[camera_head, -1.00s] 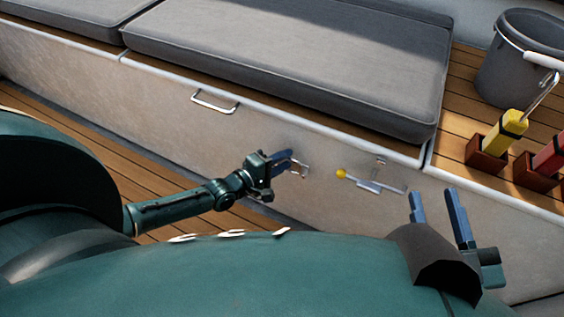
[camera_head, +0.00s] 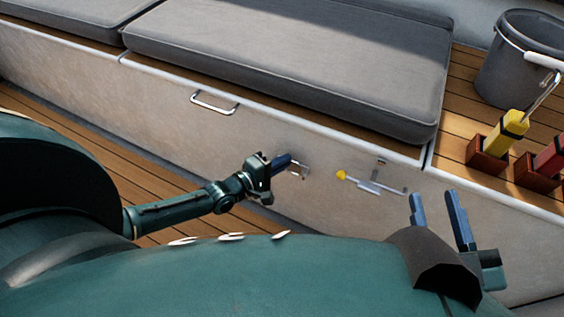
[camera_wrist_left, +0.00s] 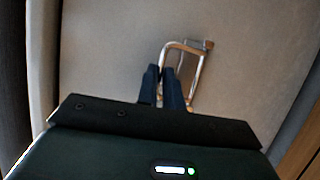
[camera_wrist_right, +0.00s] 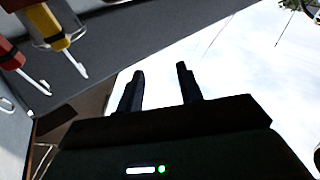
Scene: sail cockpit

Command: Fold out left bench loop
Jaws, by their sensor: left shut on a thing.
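The bench loop (camera_head: 304,171) is a small metal loop on the bench's front panel, left of the yellow-knobbed latch. In the left wrist view the loop (camera_wrist_left: 197,70) stands out from the panel, with its bracket at its upper right. My left gripper (camera_head: 287,162) is shut on one side of the loop; its blue fingers (camera_wrist_left: 166,88) close around that bar. My right gripper (camera_head: 436,207) is open and empty in front of the panel at the right; its two fingers stand apart in the right wrist view (camera_wrist_right: 160,88).
A latch with a yellow knob (camera_head: 341,175) is right of the loop. A metal handle (camera_head: 214,103) sits higher on the panel. Grey cushions (camera_head: 290,65) cover the bench. A bucket (camera_head: 515,75) and winch handles in wooden holders (camera_head: 487,158) stand at the right.

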